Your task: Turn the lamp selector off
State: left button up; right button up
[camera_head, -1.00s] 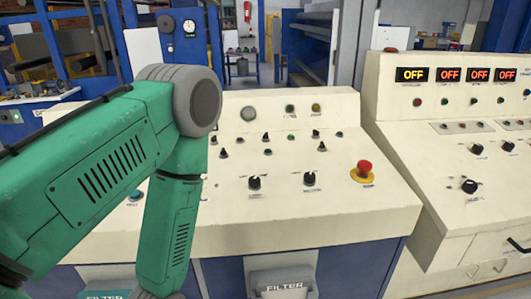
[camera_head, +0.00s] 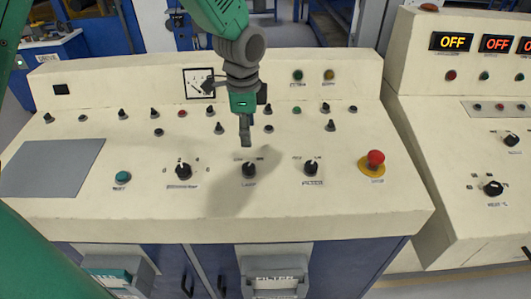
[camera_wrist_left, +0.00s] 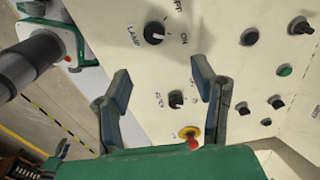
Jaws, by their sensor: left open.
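The lamp selector (camera_head: 249,170) is a black rotary knob in the front row of the cream console, between two similar knobs. In the left wrist view the lamp selector (camera_wrist_left: 154,32) lies beyond the fingertips, near OFF and ON labels; its white mark seems to point towards ON. My left gripper (camera_head: 246,143) hangs over the panel just behind the knob, fingers pointing down. In the left wrist view its two fingers (camera_wrist_left: 160,75) are spread with nothing between them. The knob looks untouched. My right gripper does not show.
The filter selector (camera_head: 311,168) is right of the lamp knob, and another rotary knob (camera_head: 183,171) is left. A red emergency button (camera_head: 375,160) stands up at the right. Small toggles and a gauge (camera_head: 198,84) are behind. A second console (camera_head: 455,130) stands to the right.

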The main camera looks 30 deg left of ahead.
aim_at(248, 166)
pick_arm(q)
jog(key=f, duration=0.3)
jog(key=d+f, duration=0.1)
jog(key=f, duration=0.6)
jog(key=shift+d+f, duration=0.2)
jog(key=a+f, duration=0.3)
jog(key=shift+a, duration=0.15)
jog(key=shift+a+f, duration=0.1)
jog(key=shift+a, duration=0.1)
jog(key=shift+d, duration=0.45)
jog(key=c, duration=0.3)
jog(key=shift+d+r, duration=0.3)
jog(key=shift+d, duration=0.2)
jog(key=c, duration=0.7)
jog(key=shift+w+d, duration=0.1)
jog(key=shift+d, duration=0.3)
jog(key=shift+c, duration=0.8)
jog(key=shift+o, duration=0.2)
jog(key=shift+a, duration=0.55)
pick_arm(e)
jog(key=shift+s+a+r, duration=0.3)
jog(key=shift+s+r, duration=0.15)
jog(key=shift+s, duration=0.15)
